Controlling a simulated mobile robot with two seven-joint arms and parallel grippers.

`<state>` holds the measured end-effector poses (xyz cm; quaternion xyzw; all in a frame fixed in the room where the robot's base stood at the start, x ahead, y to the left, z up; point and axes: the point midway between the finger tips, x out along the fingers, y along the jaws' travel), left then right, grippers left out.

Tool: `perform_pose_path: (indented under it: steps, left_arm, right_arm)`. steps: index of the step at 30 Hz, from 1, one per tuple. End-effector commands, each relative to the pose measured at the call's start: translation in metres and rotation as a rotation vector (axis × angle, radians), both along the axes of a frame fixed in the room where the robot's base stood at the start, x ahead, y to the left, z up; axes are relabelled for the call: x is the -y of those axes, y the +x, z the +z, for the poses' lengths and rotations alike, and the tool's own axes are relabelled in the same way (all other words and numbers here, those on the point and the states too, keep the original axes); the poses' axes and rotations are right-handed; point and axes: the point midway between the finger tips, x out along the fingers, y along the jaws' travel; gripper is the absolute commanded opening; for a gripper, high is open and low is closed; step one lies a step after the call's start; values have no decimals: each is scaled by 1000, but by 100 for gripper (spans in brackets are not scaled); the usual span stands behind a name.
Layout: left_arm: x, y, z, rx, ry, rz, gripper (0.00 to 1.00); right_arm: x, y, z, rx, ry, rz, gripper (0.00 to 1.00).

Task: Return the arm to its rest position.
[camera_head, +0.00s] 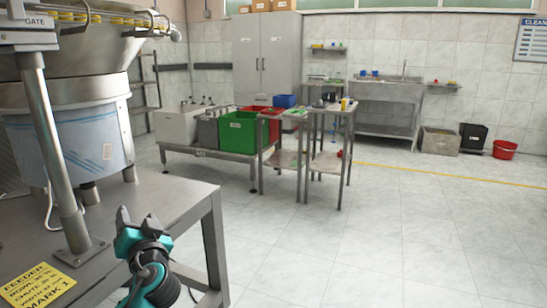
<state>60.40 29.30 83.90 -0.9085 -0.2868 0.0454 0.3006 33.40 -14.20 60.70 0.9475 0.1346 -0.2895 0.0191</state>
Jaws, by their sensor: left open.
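My left gripper (138,222) is in the lower left of the head view, dark with teal parts. It is open, and I see nothing between its fingers. It is in front of the right end of the steel feeder table (150,195), close to the table's corner and leg. Whether it touches the table I cannot tell. My right gripper is not in view.
The large feeder bowl (60,130) and a metal post (55,150) stand on the table at left. A yellow label (35,285) lies at its front. Small tables and a green bin (237,132) stand farther back. The floor (400,240) at right is clear.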

Motion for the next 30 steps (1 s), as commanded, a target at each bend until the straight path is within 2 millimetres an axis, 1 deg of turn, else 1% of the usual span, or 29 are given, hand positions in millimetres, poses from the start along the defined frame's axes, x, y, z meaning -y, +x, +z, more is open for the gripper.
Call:
perform_pose_path:
  steps: [1,2,3,5,6,8,9,11,12,16,21,23,24,30]
  left_arm:
    - [11,-14,-41,-89,-51,-61,58]
    - [18,-23,-60,-136,-80,-97,58]
    - [27,-35,-86,-194,-120,-145,58]
    - [43,-57,-121,-275,-183,-218,58]
    - [53,-73,-141,-323,-226,-264,58]
    - [69,-98,-168,-387,-295,-333,58]
    - [80,-116,-183,-423,-341,-377,58]
    - [94,-143,-201,-468,-407,-436,58]
    - [103,-160,-210,-492,-450,-470,58]
    - [125,-208,-228,-540,-575,-557,58]
    - [146,-259,-233,-563,-716,-631,58]
    - [151,-275,-232,-565,-763,-648,58]
    - [149,-273,-216,-559,-758,-648,58]
    - [141,-275,-184,-561,-743,-628,58]
  right_arm:
    - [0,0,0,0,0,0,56]
    - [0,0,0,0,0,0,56]
    - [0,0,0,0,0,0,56]
    - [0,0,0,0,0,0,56]
    - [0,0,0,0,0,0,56]
    - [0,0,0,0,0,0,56]
    - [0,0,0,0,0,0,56]
    - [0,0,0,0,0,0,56]
    - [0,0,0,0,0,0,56]
    - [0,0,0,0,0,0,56]
    - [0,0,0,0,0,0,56]
    - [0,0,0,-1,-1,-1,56]
    - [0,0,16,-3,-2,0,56]
    - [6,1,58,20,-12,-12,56]
